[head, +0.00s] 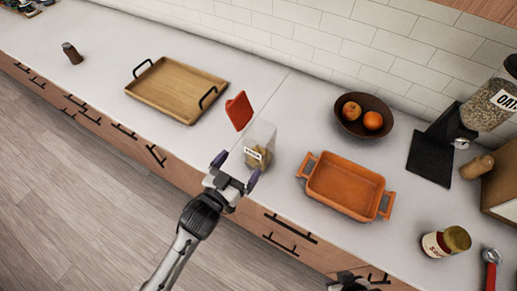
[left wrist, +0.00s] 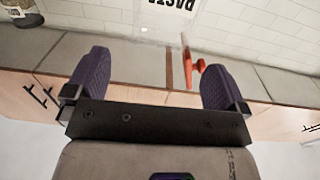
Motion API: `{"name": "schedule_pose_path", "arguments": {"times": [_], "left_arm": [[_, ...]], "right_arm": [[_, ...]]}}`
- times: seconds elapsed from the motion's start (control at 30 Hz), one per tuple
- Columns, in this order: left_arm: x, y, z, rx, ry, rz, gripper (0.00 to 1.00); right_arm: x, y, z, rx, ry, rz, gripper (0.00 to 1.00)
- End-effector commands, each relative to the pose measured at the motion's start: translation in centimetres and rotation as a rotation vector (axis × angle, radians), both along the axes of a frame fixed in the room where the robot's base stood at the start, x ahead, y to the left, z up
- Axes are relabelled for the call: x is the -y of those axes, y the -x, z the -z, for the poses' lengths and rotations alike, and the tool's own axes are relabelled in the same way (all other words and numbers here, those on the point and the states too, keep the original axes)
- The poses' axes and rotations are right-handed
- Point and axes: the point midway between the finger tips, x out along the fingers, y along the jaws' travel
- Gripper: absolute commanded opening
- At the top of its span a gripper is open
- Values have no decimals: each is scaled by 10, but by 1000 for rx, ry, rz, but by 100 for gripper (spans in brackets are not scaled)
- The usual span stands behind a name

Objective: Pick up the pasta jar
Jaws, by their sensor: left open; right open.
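The pasta jar (head: 259,146) is a clear, square-sided jar with a white label and pale contents, standing upright on the white counter. My left gripper (head: 236,169) is open at the near left side of the jar, its purple fingers pointing at it. My right gripper (head: 350,283) shows only in part at the bottom edge, away from the jar.
A red object (head: 239,111) stands just behind the jar. A wooden tray (head: 176,91) lies to the left. An orange baking dish (head: 345,186) and a dark fruit bowl (head: 364,115) are to the right. An oat dispenser (head: 490,103) and a lidded jar (head: 446,242) stand further right.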

Motion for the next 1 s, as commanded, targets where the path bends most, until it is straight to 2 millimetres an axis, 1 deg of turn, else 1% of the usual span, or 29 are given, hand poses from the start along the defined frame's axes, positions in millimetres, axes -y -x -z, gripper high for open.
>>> {"name": "schedule_pose_path", "arguments": {"times": [0.03, 0.1, 0.3, 0.4, 0.57, 0.67, 0.83, 1.0], "left_arm": [[6, -9, -1, 2, 1, 0, 100], [12, -20, 0, 1, 1, 0, 100], [26, -43, 0, 0, 0, 0, 100], [29, -49, 0, 0, -1, 0, 100], [32, -54, 0, -1, -2, 0, 100], [37, -63, 0, 0, -1, 0, 100], [46, -84, 2, 0, -2, 0, 100], [54, -96, 2, -1, -3, 1, 100]], "right_arm": [[0, 0, 1, 0, -1, 1, 43], [0, 0, 1, 0, 0, 1, 43], [0, 0, 2, 1, 1, 0, 43], [1, -1, 3, 1, 3, -1, 43], [3, -1, 3, 3, 10, -6, 43], [4, -1, 3, 3, 14, -8, 43], [4, -1, 5, 3, 13, -7, 43], [3, -2, 5, 4, 11, -6, 43]]}}
